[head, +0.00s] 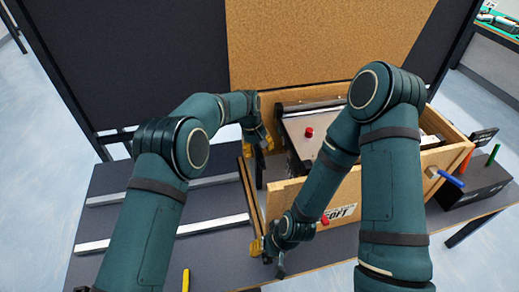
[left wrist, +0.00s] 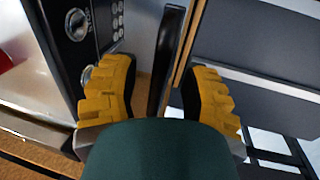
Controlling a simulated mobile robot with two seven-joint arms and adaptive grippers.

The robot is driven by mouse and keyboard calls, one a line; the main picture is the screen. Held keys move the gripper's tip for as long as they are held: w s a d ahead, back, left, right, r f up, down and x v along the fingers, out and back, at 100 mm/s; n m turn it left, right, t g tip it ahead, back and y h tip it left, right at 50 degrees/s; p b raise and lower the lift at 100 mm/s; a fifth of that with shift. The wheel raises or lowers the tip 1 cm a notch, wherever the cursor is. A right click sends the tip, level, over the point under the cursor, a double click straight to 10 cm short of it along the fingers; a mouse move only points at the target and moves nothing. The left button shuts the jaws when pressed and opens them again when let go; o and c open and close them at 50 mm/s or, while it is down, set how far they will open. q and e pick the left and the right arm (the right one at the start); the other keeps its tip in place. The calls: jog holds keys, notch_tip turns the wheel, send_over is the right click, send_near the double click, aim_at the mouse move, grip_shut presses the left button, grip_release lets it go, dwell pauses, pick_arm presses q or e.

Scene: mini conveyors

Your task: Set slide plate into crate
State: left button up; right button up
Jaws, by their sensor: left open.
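The wooden crate (head: 315,205) stands right of centre on the dark table, partly behind my right arm. Inside it is a conveyor unit with a grey top (head: 300,146) and red knobs. My left gripper (head: 260,140) points down at the crate's left end. In the left wrist view its yellow fingers (left wrist: 160,95) are open, apart on either side of a thin dark upright piece (left wrist: 163,60), possibly the slide plate on edge, beside a wooden wall strip. I cannot tell if they touch it. My right gripper (head: 268,252) is at the crate's front left corner; its jaw gap is unclear.
Two pale metal rails (head: 160,235) lie on the table at left, with bare surface between them. A black holder (head: 470,185) with coloured handles stands right of the crate. A yellow handle (head: 186,280) shows at the front. A dark and cork panel (head: 320,45) rises behind.

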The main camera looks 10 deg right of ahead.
pick_arm(q)
notch_tip(320, 180, up, 11)
jog(key=a, duration=0.2)
jog(key=shift+r, duration=0.2)
jog(key=shift+a+f, duration=0.15)
